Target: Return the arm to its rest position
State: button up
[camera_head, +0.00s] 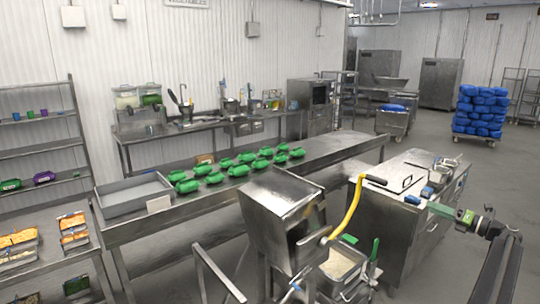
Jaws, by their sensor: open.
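My arm reaches in from the lower right edge, with dark links rising to a joint near the right side. My gripper (444,209) is at the arm's left end, with green and grey parts, and points left over the right-hand metal counter. It looks open, and I see nothing held in it. The fingertips are small and overlap the items on the counter behind, so the gap between them is hard to make out.
A steel hopper machine (282,212) with a yellow lever (353,208) stands in the centre foreground. A rice bin (340,266) is beside it. The metal counter (385,205) is left of my arm. Green packs line the long table (160,222).

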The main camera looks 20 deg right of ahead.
jog(key=w+a+f+n+g+y+b, duration=0.25)
jog(key=w+a+y, duration=0.25)
jog(key=w+a, duration=1.5)
jog(key=w+a+f+n+g, duration=0.2)
jog(key=a+f+n+g, duration=0.1)
jog(key=a, duration=0.9)
jog(key=w+a+f+n+g+y, duration=0.1)
jog(key=a+f+n+g, duration=0.15)
jog(key=a, duration=0.95)
jog(key=w+a+f+n+g, duration=0.2)
jog(key=a+f, duration=0.2)
jog(key=a, duration=0.8)
jog(key=s+a+f+n+g+h+b, duration=0.1)
jog(key=s+a+f+n+g, duration=0.2)
jog(key=a, duration=0.5)
jog(key=s+a+f+n+g+h+b, duration=0.1)
jog(key=s+a+f+n, duration=0.3)
jog(key=a, duration=0.4)
jog(key=s+a+f+n+g+h+b, duration=0.1)
jog(key=s+a+f+n+g+h, duration=0.2)
jog(key=a, duration=0.4)
jog(key=s+a+f+n, duration=0.3)
jog(key=s+f+n, duration=0.15)
jog(key=s, duration=0.25)
jog(key=s+d+f+n+h, duration=0.3)
jog(key=s+d+n+h, duration=0.4)
jog(key=n, duration=0.8)
jog(key=shift+s+d+n, duration=0.35)
jog(key=shift+d, duration=0.9)
